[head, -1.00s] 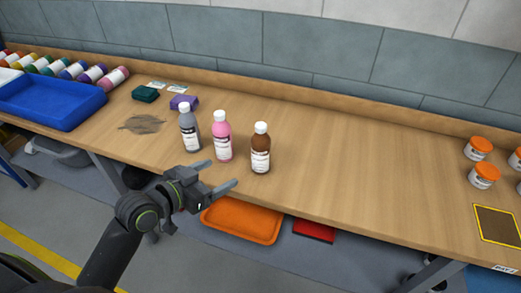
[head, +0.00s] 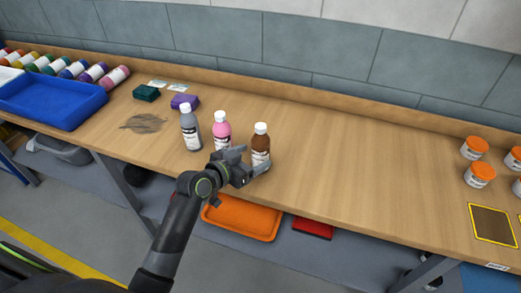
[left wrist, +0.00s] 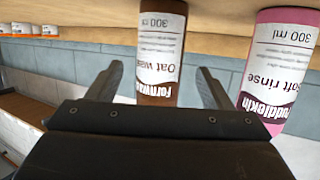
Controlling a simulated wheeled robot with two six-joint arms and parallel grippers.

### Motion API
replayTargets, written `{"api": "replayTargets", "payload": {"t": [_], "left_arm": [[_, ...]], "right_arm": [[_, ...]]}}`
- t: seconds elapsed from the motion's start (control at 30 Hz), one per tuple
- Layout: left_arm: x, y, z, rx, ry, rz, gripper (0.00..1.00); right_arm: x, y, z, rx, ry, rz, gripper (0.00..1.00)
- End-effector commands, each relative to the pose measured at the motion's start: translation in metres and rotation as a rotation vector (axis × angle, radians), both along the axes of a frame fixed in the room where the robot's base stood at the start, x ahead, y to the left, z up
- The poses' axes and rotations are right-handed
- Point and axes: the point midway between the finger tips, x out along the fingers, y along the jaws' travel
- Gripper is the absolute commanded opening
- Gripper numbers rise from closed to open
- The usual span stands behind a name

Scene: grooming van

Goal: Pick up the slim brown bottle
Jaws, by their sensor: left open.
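The slim brown bottle (head: 261,137) with a white cap and white label stands upright on the wooden bench, rightmost of three bottles. In the left wrist view the brown bottle (left wrist: 162,50) appears upside down, between and beyond the two fingers. My left gripper (head: 252,160) is open at the bench's front edge, in front of the brown bottle, its fingers hiding the lower part. It also shows in the left wrist view (left wrist: 160,88), with nothing gripped. Whether a finger touches the bottle I cannot tell. My right gripper is not in view.
A pink bottle (head: 222,124) stands close left of the brown one, and a grey bottle (head: 190,130) left of that. A blue tray (head: 50,104) lies far left. Orange-lidded jars (head: 476,148) stand far right. The bench right of the brown bottle is clear.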

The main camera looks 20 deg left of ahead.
Motion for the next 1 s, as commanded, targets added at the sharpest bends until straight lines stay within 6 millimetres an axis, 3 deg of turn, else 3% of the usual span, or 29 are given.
{"api": "replayTargets", "payload": {"t": [0.3,0.67,1.0], "left_arm": [[0.032,-0.015,-0.009,-0.002,0.001,0.000,0.74],[0.037,-0.017,-0.011,-0.001,0.000,0.000,0.74],[0.037,-0.017,-0.012,-0.001,0.000,0.000,0.29]], "right_arm": [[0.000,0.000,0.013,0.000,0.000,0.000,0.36],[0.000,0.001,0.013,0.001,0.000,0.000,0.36],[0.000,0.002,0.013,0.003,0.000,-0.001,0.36]]}}
